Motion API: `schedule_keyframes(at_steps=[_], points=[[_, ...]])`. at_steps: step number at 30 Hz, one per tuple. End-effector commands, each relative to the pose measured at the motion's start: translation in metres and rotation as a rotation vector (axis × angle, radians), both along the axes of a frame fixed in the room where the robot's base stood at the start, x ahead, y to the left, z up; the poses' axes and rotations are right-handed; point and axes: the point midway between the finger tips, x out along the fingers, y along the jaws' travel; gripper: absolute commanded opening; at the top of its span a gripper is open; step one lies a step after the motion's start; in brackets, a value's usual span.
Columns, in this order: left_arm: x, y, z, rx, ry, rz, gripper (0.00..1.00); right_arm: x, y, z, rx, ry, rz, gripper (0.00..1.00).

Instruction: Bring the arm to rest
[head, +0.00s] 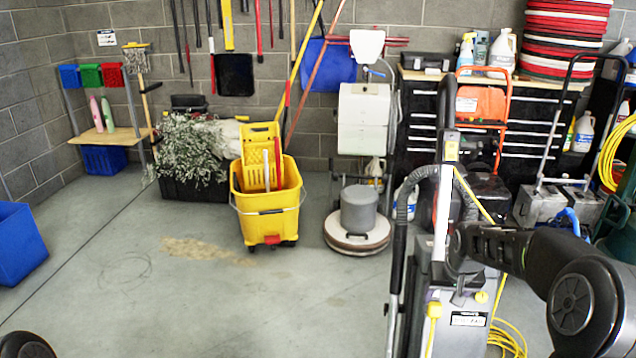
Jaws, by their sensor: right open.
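My right arm comes in from the right edge. Its gripper (464,243) is open, with its dark jaws pointing left in front of the upright grey floor machine (462,310). I see nothing between the jaws. I cannot tell whether the jaws touch the machine. My left gripper is out of view; only a dark rounded part of mine shows at the bottom left corner. A stack of red, black and white buffer pads (563,40) stands on the wooden top of the black drawer cabinet at the back right, well away from the gripper.
A yellow mop bucket (268,205) and a floor buffer (358,215) stand mid-floor. A blue bin (18,245) is at the left edge. Bottles (502,52) stand on the cabinet (415,130). Yellow cable (508,340) lies at the machine's base. The left foreground floor (170,310) is clear.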

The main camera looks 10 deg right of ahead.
Motion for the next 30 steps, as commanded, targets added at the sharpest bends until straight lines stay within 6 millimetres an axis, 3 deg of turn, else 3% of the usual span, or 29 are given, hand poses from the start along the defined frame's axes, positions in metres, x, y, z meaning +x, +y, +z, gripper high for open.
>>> schedule_keyframes(at_steps=[4,7,11,13,16,18,21,24,27,30], points=[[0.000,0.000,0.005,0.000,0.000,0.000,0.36,0.000,0.014,-0.011,0.015,0.009,0.019,0.58],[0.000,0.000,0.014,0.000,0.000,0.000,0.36,-0.001,0.039,-0.034,0.043,0.022,0.054,0.58],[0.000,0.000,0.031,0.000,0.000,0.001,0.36,-0.015,0.097,-0.080,0.109,0.052,0.119,0.58],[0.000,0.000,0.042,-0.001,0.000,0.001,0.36,-0.033,0.137,-0.109,0.157,0.073,0.156,0.58],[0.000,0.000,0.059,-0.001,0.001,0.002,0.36,-0.074,0.198,-0.147,0.234,0.110,0.198,0.58],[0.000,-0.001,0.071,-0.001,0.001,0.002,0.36,-0.112,0.239,-0.167,0.286,0.138,0.220,0.58],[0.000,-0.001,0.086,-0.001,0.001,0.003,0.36,-0.169,0.288,-0.183,0.351,0.178,0.237,0.58],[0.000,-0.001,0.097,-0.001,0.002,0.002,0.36,-0.220,0.322,-0.187,0.396,0.212,0.243,0.58],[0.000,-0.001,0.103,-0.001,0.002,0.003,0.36,-0.256,0.343,-0.186,0.423,0.234,0.245,0.58],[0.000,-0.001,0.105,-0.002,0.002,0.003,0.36,-0.274,0.352,-0.185,0.436,0.244,0.245,0.58]])
